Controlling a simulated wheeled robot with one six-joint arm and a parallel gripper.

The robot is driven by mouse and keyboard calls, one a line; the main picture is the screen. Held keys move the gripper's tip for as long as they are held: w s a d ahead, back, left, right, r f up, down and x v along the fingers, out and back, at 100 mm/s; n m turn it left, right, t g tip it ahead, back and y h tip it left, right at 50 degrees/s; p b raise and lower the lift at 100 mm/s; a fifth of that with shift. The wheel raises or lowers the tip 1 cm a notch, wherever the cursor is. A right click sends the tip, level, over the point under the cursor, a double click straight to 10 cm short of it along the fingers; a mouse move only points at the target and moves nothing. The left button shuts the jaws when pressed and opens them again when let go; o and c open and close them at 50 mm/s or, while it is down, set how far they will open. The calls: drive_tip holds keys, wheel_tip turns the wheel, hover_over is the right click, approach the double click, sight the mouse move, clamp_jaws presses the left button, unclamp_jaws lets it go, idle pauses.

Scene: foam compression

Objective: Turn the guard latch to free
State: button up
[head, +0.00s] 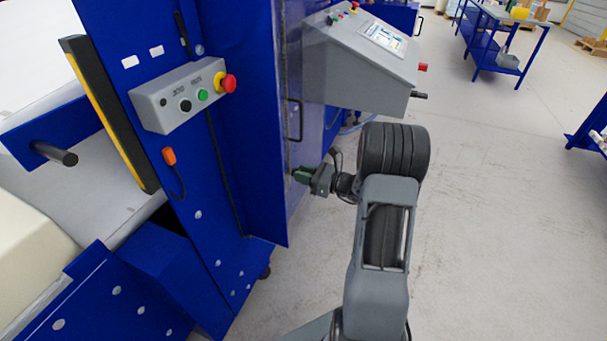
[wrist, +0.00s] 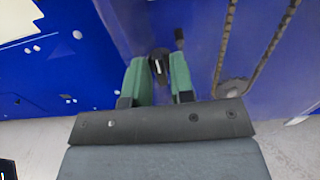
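The guard latch (wrist: 159,64) appears to be the small black knob with a white mark in the wrist view. It sits on the blue machine face, just beyond my fingertips. My gripper (wrist: 157,72) has two green fingers spread apart, one on each side of the knob in the picture. A gap shows between the fingers and the knob, though I cannot tell how deep they reach. In the head view my gripper (head: 302,175) is close to the guard panel (head: 305,140). The latch cannot be made out there.
A grey control box (head: 185,95) with coloured buttons is on the blue frame at left. A sloped console (head: 360,60) stands behind the guard. The floor (head: 490,210) right of my arm is clear.

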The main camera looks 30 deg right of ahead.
clamp_jaws()
drive_tip(key=shift+r+m+p, duration=0.1)
drive_tip(key=shift+m+p, duration=0.2)
drive_tip(key=shift+p, duration=0.2)
drive_tip(key=m+p, duration=0.4)
drive_tip(key=m, duration=0.1)
drive_tip(key=m+p, duration=0.5)
drive_tip(key=m, duration=0.1)
drive_tip(key=m+p, duration=0.4)
drive_tip(key=m, duration=0.2)
drive_tip(key=shift+w+d+f, duration=0.15)
drive_tip(key=shift+f, duration=0.1)
drive_tip(key=shift+m, duration=0.3)
drive_tip(key=shift+o, duration=1.5)
unclamp_jaws()
